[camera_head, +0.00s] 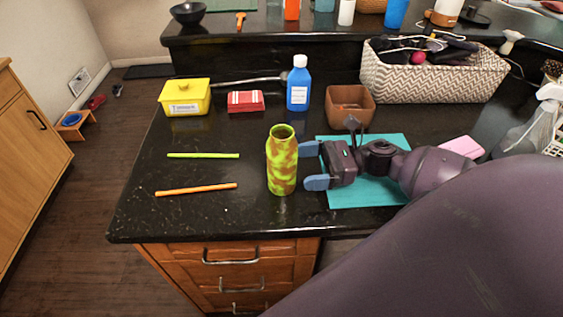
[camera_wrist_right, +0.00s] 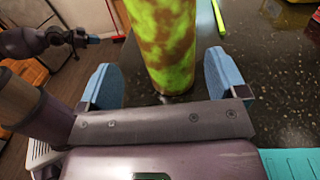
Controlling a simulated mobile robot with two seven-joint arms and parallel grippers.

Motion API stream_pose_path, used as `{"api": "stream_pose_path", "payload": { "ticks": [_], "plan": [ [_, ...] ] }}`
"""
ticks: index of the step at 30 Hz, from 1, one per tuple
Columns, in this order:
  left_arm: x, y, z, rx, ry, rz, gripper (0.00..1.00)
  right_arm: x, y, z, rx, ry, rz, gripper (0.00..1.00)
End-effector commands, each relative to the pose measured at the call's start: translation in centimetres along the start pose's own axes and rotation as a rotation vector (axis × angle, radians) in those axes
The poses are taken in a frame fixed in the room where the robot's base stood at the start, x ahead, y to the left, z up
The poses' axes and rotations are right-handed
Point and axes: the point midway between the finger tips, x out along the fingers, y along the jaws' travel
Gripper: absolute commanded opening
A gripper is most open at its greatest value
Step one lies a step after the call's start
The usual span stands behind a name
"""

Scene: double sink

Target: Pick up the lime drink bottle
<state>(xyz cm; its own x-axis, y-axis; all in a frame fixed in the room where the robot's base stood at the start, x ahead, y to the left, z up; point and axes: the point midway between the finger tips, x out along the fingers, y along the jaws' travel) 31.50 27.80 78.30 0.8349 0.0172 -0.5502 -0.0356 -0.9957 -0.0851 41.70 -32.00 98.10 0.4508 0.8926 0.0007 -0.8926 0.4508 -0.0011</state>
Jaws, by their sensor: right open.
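The lime drink bottle (camera_head: 282,160), lime green with brown-orange blotches and an open top, stands upright near the counter's front edge. My right gripper (camera_head: 312,167) is open just to its right, with its blue fingers pointing at the bottle. In the right wrist view the bottle (camera_wrist_right: 165,40) stands straight ahead, in line with the gap between the two open fingers (camera_wrist_right: 162,78). The gap between the fingers is empty near the palm. My left gripper is outside the head view; a purple arm part with a small blue tip (camera_wrist_right: 92,40) shows at the wrist view's upper left, too small to read.
A green stick (camera_head: 203,155) and an orange stick (camera_head: 196,189) lie left of the bottle. Behind are a yellow box (camera_head: 185,97), a red packet (camera_head: 245,101), a blue bottle (camera_head: 298,88) and a brown pot (camera_head: 350,104). A teal mat (camera_head: 395,143) lies under my right arm.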

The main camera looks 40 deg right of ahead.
Motion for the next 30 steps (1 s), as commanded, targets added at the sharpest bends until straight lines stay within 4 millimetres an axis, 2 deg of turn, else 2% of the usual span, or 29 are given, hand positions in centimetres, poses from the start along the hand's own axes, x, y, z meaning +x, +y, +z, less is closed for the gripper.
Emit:
{"api": "stream_pose_path", "payload": {
  "ticks": [8,18,27,30],
  "plan": [
    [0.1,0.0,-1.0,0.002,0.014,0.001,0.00,1.8,-0.2,0.3,-0.001,-0.001,0.000,0.91],
    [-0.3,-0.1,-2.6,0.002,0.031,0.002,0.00,5.8,-0.7,0.6,0.000,-0.001,0.000,0.91],
    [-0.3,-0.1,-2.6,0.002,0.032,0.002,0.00,6.1,-0.7,0.5,0.001,0.001,-0.001,0.91],
    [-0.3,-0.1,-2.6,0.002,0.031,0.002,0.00,6.1,-0.7,0.5,0.001,0.001,-0.001,0.75]
  ]
}}
